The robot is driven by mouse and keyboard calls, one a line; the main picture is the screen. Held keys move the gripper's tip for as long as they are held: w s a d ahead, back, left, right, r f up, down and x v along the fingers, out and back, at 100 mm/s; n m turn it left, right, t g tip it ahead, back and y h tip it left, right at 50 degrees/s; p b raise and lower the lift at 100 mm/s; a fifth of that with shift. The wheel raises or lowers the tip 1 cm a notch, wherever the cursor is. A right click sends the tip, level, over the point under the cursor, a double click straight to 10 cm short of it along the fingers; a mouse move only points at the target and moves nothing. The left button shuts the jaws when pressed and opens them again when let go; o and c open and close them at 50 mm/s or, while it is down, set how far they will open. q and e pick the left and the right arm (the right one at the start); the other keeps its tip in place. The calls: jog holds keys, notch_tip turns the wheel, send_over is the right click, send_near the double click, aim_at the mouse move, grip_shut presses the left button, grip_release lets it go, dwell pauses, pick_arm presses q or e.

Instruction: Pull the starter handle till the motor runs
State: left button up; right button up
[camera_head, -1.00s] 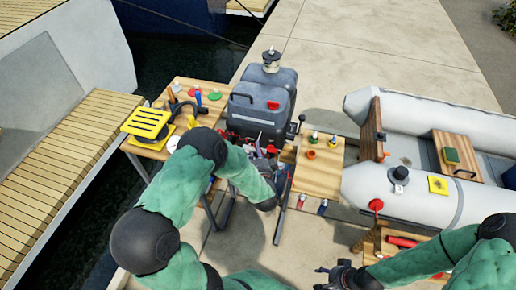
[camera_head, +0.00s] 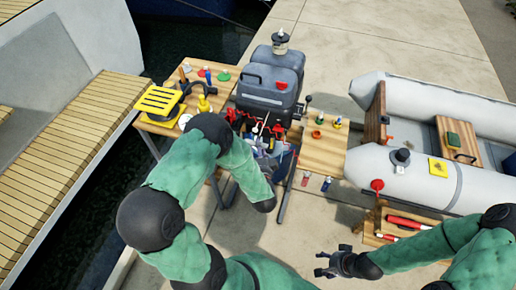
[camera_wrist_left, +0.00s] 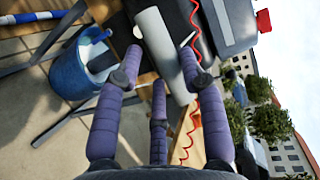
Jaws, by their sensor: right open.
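The grey outboard motor (camera_head: 266,92) stands at the middle of the head view, with a red mark on its cowling and red parts below it. My left gripper (camera_head: 266,153) is at the lower front of the motor, partly hidden by my arm. In the left wrist view its fingers (camera_wrist_left: 161,62) are spread apart, with a pale grey cylinder (camera_wrist_left: 160,42) lying between or behind them; contact cannot be told. I cannot make out the starter handle for certain. My right gripper (camera_head: 328,265) is open and empty above the floor, well away from the motor.
A wooden table left of the motor holds a yellow slatted item (camera_head: 160,102) and small tools. A wooden board (camera_head: 322,152) with small items is at its right. An inflatable boat (camera_head: 415,170) lies further right. A blue bucket (camera_wrist_left: 80,72) and red coiled cord (camera_wrist_left: 197,100) show in the wrist view.

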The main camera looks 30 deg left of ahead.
pick_arm(q)
jog(key=shift+o, duration=0.5)
jog(key=shift+s, duration=0.1)
jog(key=shift+d, duration=0.1)
jog(key=v, duration=1.2)
